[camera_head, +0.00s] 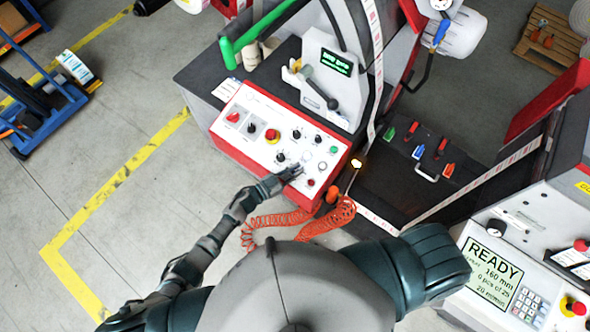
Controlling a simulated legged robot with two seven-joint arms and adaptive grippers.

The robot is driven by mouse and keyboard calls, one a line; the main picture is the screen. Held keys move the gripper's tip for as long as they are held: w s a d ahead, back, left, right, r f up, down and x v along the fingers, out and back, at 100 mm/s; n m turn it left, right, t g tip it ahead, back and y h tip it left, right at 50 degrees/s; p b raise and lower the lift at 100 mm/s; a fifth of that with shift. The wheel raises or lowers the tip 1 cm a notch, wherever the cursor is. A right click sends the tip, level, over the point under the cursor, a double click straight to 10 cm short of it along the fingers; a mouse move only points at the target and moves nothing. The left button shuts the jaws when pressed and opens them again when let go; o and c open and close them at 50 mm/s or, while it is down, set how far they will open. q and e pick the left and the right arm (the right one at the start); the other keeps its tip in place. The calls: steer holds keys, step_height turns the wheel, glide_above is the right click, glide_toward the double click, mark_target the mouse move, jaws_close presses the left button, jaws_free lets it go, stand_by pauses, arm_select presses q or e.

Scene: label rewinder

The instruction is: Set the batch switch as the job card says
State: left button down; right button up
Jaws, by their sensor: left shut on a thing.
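The white control panel (241,142) with a red border slopes in the middle of the view. It carries a red rotary switch (233,117), a black knob (251,127), a red stop button (272,135) and several smaller knobs and buttons. My left gripper (294,171) is at the panel's lower right part, shut on a small panel knob that its fingers hide. I cannot read the labels, so which switch is the batch switch is unclear. A small white card (227,90) lies by the panel's upper left edge; its text is unreadable. My right gripper is out of view.
A machine display (490,275) at lower right reads READY, 160 mm, 0 pcs of 25, 20 m/min. A coiled orange hose (325,217) hangs below the panel. A label web (480,185) crosses at right. A blue cart (45,115) stands left; the floor between is clear.

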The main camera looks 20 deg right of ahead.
arm_select(q)
steer(key=shift+w, duration=0.1)
steer(key=c, duration=1.2)
jaws_free()
steer(key=shift+d, duration=0.1)
steer(key=v, duration=1.2)
steer(key=shift+w+f, duration=0.1)
steer(key=shift+d, duration=0.15)
